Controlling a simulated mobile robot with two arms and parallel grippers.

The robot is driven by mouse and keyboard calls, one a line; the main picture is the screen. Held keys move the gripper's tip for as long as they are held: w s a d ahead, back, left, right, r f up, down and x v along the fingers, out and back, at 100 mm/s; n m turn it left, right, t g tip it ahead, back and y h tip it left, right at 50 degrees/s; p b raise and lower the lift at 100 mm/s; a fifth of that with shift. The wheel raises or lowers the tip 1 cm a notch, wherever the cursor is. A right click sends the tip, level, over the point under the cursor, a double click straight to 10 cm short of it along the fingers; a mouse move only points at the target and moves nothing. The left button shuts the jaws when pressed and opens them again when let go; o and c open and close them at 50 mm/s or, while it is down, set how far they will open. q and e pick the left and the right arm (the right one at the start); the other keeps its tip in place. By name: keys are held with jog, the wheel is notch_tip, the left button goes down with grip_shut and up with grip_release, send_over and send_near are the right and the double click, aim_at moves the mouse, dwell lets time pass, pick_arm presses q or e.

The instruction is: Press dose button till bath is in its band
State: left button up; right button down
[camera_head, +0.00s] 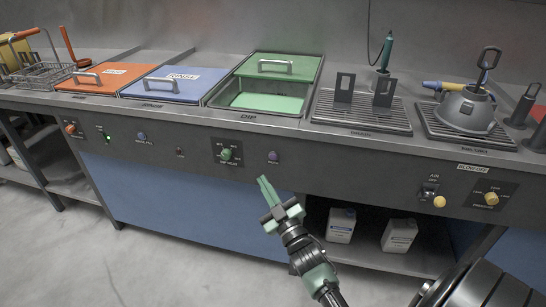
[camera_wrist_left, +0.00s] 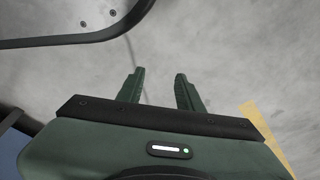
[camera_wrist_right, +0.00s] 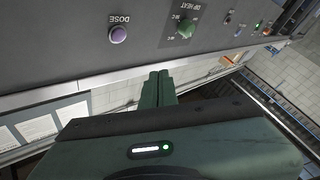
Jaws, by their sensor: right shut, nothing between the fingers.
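The purple dose button (camera_head: 273,156) is on the dark front panel below the green dip bath (camera_head: 263,101). In the right wrist view the button (camera_wrist_right: 118,34), labelled DOSE, is up and left of the fingertips. My right gripper (camera_head: 267,186) is shut and empty, just below the button and apart from it. Its closed fingers also show in the right wrist view (camera_wrist_right: 158,77). The dip bath's green lid is pushed back and green liquid shows inside. I cannot make out a level band. My left gripper (camera_wrist_left: 158,75) is open and empty above grey floor.
A green dip heat knob (camera_head: 225,154) is left of the button. Orange (camera_head: 102,77) and blue (camera_head: 174,83) lidded baths stand to the left, a drain rack (camera_head: 361,113) to the right. White jugs (camera_head: 341,225) sit on the shelf below.

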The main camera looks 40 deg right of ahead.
aim_at(273, 157)
pick_arm(q)
jog(key=shift+s+f, duration=0.1)
jog(key=shift+f, duration=0.1)
pick_arm(e)
jog(key=shift+s+a, duration=0.35)
jog(key=shift+a, duration=0.05)
pick_arm(q)
jog(key=shift+a, duration=0.1)
